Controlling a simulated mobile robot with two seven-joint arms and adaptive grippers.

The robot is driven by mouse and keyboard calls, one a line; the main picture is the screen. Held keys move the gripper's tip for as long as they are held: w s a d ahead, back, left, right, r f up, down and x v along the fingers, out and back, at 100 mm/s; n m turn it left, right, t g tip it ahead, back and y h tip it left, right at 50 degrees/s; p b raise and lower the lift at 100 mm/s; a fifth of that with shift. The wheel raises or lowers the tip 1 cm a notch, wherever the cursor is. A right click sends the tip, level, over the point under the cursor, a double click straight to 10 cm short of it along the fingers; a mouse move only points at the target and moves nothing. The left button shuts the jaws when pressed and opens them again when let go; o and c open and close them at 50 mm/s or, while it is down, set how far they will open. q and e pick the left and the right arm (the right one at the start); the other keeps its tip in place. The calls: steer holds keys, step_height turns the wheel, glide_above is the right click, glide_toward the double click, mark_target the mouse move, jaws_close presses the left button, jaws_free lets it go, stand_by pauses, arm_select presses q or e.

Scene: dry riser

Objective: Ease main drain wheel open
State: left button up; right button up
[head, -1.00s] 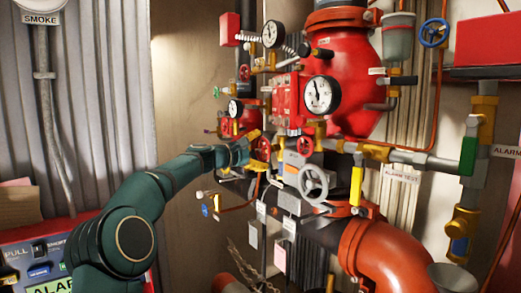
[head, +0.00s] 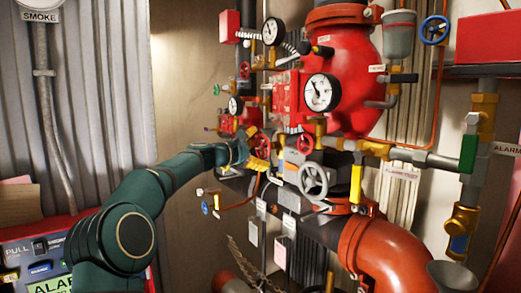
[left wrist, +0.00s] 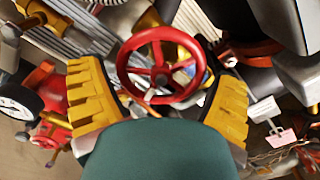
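A red spoked handwheel (left wrist: 125,72) faces the left wrist camera. My left gripper (left wrist: 160,75) has its two yellow fingers apart, one on each side of this wheel. The right finger looks very near the rim; I cannot tell whether either finger touches. In the head view my left gripper (head: 260,155) is at the left side of the riser pipework, and its fingers hide most of the wheel there. A larger grey handwheel (head: 313,180) is to the right of it. No readable label shows which wheel is the main drain. My right gripper is not in view.
A red wheel (head: 305,144) and a yellow lever (head: 356,184) are close on the right. A white gauge (head: 321,93) is above. Thin pipes and a small blue-handled valve (head: 205,208) are below my gripper. An alarm panel (head: 35,255) stands at lower left.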

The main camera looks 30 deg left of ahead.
arm_select(q)
steer(key=v, duration=1.2)
steer(key=shift+f, duration=0.1)
stand_by(0.4)
